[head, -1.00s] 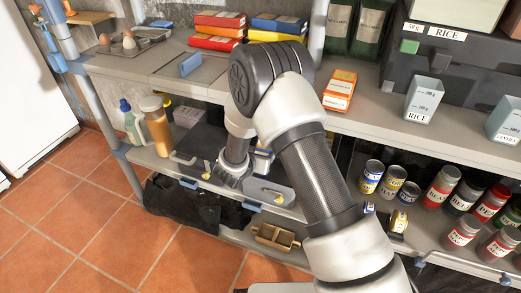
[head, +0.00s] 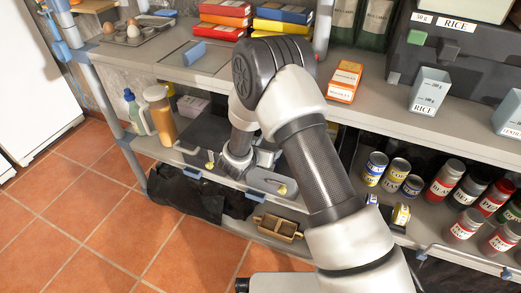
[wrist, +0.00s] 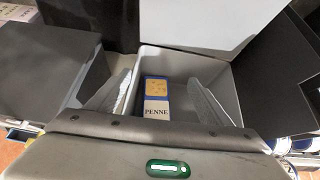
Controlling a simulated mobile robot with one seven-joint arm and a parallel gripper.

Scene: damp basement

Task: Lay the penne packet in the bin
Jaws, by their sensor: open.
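The penne packet (wrist: 157,98), blue and yellow with a white label reading PENNE, lies inside a light grey open bin (wrist: 222,72) in the wrist view, close to the bin's left wall. My gripper (wrist: 162,84) is open, its two pale fingers spread to the left and right of the packet, with visible gaps to it. The packet's near end is hidden by my gripper's body. In the head view my gripper is at the lower shelf, mostly hidden behind my arm; the bin's grey front (head: 268,181) shows beside it.
A dark container (wrist: 45,70) stands left of the bin. On the lower shelf, bottles (head: 158,108) stand at left and several cans (head: 375,168) at right. The upper shelf (head: 225,68) overhangs, carrying packets and boxes. A wooden caddy (head: 279,227) sits below.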

